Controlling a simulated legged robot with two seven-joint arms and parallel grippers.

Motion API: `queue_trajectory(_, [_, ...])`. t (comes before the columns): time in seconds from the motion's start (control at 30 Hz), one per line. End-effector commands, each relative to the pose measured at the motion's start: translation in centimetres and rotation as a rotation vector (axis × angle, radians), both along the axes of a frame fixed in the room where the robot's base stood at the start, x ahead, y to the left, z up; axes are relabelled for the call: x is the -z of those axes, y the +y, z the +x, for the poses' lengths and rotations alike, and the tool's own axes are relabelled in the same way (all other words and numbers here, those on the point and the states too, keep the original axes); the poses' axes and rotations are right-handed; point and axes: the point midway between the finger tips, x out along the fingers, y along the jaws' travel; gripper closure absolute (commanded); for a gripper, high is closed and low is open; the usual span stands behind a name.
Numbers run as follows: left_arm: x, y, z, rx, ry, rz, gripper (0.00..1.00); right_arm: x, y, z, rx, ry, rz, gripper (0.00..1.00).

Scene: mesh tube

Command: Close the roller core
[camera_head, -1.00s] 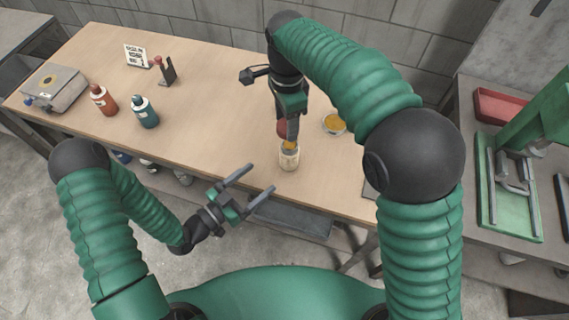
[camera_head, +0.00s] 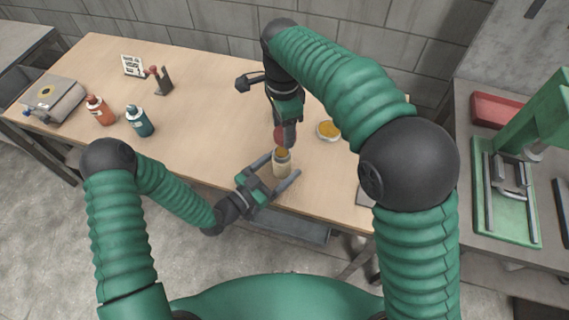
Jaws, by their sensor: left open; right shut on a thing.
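The roller core, a pale cream cylinder (camera_head: 282,168), stands upright near the front edge of the table. An orange-gold piece shows at its top, under my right gripper (camera_head: 284,143). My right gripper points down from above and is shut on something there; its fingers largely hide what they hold. A reddish part shows beside the fingers. My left gripper (camera_head: 280,171) is open, with its two fingers on either side of the cylinder. I cannot tell whether the fingers touch it.
A round dish with orange-gold contents (camera_head: 329,130) lies right of my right gripper. A red bottle (camera_head: 99,110), a teal bottle (camera_head: 139,120), a small stand (camera_head: 160,80) and a grey device (camera_head: 54,98) stand at the left. A green press (camera_head: 508,190) is on the right bench.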

Motion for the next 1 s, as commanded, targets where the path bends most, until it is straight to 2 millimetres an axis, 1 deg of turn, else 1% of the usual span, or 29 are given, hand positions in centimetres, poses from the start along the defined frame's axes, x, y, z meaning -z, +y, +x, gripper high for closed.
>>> queue_trajectory(0.1, [0.05,-0.78,0.89,-0.001,-0.001,0.001,0.25,0.04,0.16,-0.02,-0.002,0.001,0.000,0.91])
queue_trajectory(0.2, [0.04,-1.08,1.20,-0.001,0.000,0.000,0.25,0.04,0.21,-0.03,-0.002,0.001,-0.001,0.91])
queue_trajectory(0.47, [0.05,-1.26,1.26,-0.002,0.001,0.002,0.25,0.01,0.02,-0.02,-0.002,0.000,0.001,0.91])
queue_trajectory(1.0, [0.07,-1.15,1.25,-0.002,0.001,0.001,0.95,0.03,0.12,-0.02,-0.002,0.000,0.000,0.91])
